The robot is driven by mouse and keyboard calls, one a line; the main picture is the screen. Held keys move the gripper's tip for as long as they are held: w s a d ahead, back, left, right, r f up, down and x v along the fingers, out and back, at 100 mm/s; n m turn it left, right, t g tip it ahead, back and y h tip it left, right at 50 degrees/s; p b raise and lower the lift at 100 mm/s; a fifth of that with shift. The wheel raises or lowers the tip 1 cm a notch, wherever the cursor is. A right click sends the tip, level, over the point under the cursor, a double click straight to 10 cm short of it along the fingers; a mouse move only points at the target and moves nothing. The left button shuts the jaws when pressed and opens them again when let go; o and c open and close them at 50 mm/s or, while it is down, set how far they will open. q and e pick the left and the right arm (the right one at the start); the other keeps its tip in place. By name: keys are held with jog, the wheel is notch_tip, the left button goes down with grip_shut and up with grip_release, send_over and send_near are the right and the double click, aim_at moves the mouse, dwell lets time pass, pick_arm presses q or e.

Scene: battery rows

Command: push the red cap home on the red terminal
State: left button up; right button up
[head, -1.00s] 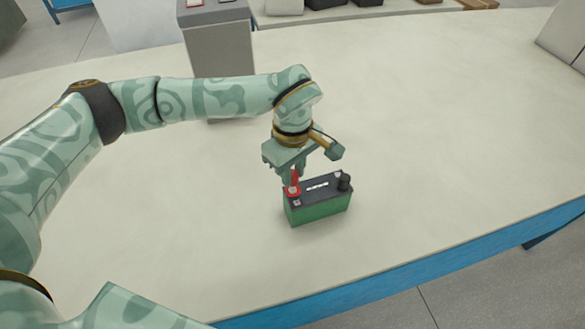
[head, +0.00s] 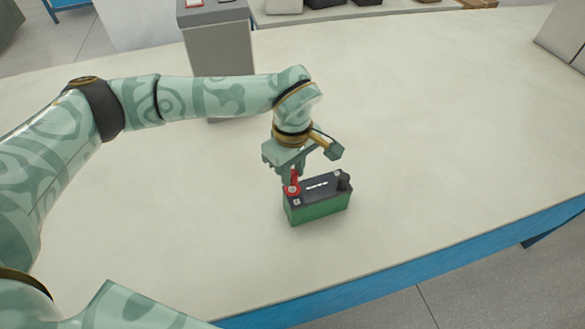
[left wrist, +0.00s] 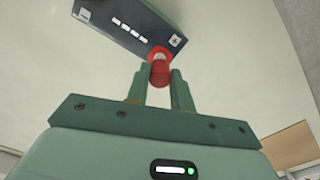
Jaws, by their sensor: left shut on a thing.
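A battery (head: 320,208) with a green body and dark top stands upright on the table; part of it also shows in the left wrist view (left wrist: 125,18). My left gripper (head: 290,177) is over that corner, pointing down. Its two fingers (left wrist: 159,88) are shut on the red cap (left wrist: 160,73), which shows in the head view too (head: 295,178). The cap is in line with the red ring and looks to meet it; how far down it sits is hidden. My right gripper is out of view.
A black cap (head: 344,182) stands at the battery's other end. The pale table (head: 430,150) is clear around the battery, with a blue front edge (head: 400,275). A grey stand (head: 218,55) is at the back.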

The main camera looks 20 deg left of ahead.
pick_arm(q)
jog(key=shift+f, duration=0.15)
jog(key=shift+f, duration=0.45)
jog(key=shift+f, duration=0.2)
dwell(0.4)
jog(key=shift+f, duration=0.25)
jog(key=shift+f+b, duration=0.45)
dwell(0.9)
jog(key=o, duration=1.5)
jog(key=shift+r, duration=0.1)
jog(key=shift+r+p, duration=2.65)
jog(key=shift+r, duration=0.8)
